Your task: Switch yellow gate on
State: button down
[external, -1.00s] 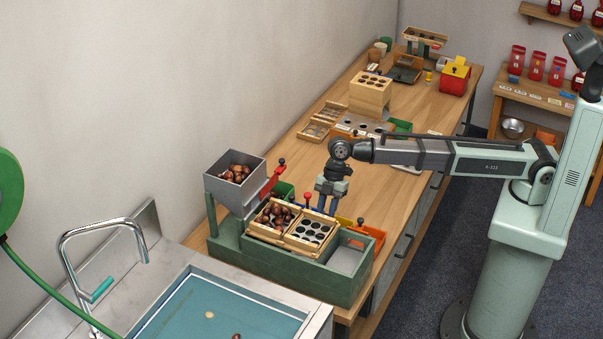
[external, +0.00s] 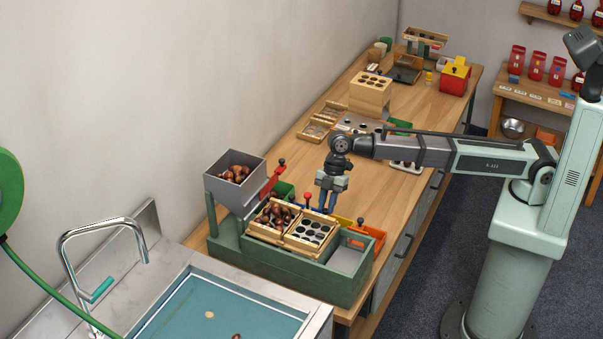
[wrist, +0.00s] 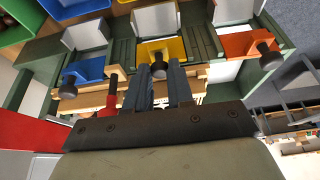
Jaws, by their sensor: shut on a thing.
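The yellow gate (wrist: 163,50) is the middle one of three gates in the wrist view. Its dark round knob (wrist: 158,69) is between the tips of my gripper (wrist: 161,80), which is shut on it. In the external view my gripper (external: 327,205) points down behind the green sorting station (external: 290,280). There the fingers hide the yellow gate's knob, and part of the yellow gate (external: 342,221) shows beside them.
In the wrist view a blue gate (wrist: 82,70) is to the left and an orange gate (wrist: 247,44) to the right, each with a knob close by. Wooden trays (external: 310,246) with chestnuts and a grey hopper (external: 222,184) stand on the station.

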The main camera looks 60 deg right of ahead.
jog(key=shift+r, duration=0.75)
jog(key=c, duration=1)
grip_release()
jog(key=v, duration=1.4)
jog(key=shift+a, duration=0.1)
jog(key=shift+f, duration=0.1)
